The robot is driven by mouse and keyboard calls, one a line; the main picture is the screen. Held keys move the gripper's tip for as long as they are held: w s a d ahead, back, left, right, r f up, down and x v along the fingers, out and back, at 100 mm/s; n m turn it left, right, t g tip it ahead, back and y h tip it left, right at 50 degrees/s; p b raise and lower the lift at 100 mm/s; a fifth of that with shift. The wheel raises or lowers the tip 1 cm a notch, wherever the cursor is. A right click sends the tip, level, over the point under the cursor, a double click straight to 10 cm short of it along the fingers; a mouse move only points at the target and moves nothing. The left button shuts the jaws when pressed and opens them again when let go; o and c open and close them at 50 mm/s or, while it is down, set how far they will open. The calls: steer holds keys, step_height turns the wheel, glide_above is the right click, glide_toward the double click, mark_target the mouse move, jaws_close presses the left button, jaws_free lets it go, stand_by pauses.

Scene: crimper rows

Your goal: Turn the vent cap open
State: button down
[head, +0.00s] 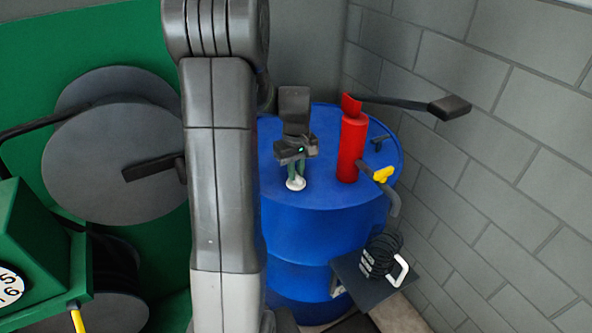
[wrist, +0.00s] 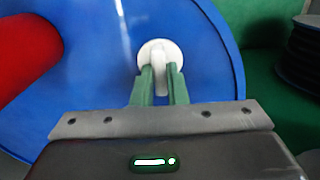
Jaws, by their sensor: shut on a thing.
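The vent cap is a white round cap (head: 295,184) with a raised grip bar, on the top of the blue drum (head: 330,222). In the wrist view the cap (wrist: 160,57) lies straight ahead of the fingers, and its bar points toward me. My gripper (head: 297,174) comes down on the cap from above. Its two green fingers, seen in the wrist view (wrist: 160,78), are shut on the cap's bar, one on each side. The fingers hide part of the bar.
A red cylinder (head: 351,145) with a dark lever stands on the drum, right of the gripper. A yellow handle (head: 383,174) is beside it. Dark reels (head: 115,160) stand at left. A block wall (head: 490,120) closes the right side.

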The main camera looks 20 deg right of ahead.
stand_by(0.3)
steer(key=c, duration=1.4)
jaws_free()
steer(key=shift+c, duration=0.2)
steer(key=shift+r, duration=0.15)
step_height(320, 180, up, 14)
steer(key=shift+f, duration=0.2)
steer(key=shift+f, duration=0.15)
step_height(320, 180, down, 14)
steer(key=shift+r, duration=0.2)
steer(key=shift+r, duration=0.1)
